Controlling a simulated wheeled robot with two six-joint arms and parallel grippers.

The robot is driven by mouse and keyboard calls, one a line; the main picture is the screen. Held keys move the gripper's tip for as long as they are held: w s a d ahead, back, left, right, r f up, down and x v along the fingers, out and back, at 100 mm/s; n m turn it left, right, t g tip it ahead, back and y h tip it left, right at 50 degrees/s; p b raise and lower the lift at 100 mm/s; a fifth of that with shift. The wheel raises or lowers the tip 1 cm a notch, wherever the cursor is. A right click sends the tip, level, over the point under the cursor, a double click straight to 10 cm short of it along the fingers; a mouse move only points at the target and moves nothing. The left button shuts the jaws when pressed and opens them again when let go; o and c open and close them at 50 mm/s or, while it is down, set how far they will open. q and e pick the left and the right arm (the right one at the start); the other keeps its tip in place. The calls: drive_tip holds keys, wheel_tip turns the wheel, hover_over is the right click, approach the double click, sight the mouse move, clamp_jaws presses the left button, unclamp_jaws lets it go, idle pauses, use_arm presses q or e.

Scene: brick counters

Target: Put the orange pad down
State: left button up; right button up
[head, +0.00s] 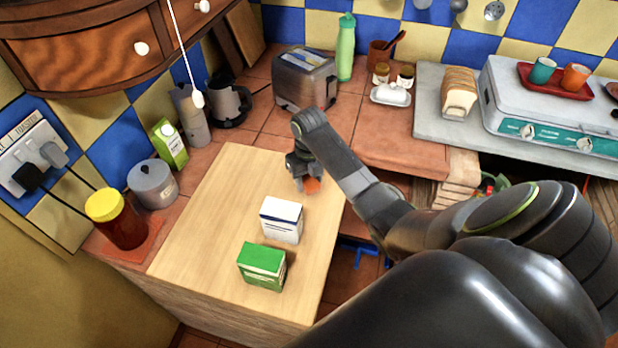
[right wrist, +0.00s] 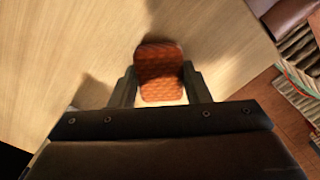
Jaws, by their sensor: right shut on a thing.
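The orange pad (right wrist: 160,72) is between the two fingers of my right gripper (right wrist: 159,88) in the right wrist view. It is a small quilted square with rounded corners, and the gripper is shut on it. In the head view the orange pad (head: 312,185) shows only as a small patch under my right gripper (head: 306,183), over the right part of the pale wooden board (head: 195,225). Shadows fall on the wood beside the pad; I cannot tell whether the pad touches it. My left gripper is not in view.
A white box (head: 281,222) and a green box (head: 262,267) stand on the board, nearer than the gripper. A jar with a yellow lid (head: 118,220) and a grey pot (head: 153,184) stand at its left. A toaster (head: 304,80) stands behind. The board's left half is clear.

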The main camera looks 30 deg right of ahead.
sight(309, 179)
drive_tip(key=o, duration=0.5)
drive_tip(key=shift+f, duration=0.15)
drive_tip(key=o, duration=0.5)
drive_tip(key=shift+r, duration=0.2)
wheel_tip(309, 179, up, 6)
drive_tip(key=shift+r, duration=0.1)
wheel_tip(309, 179, up, 6)
drive_tip(key=p, duration=0.5)
drive_tip(key=shift+p, duration=0.35)
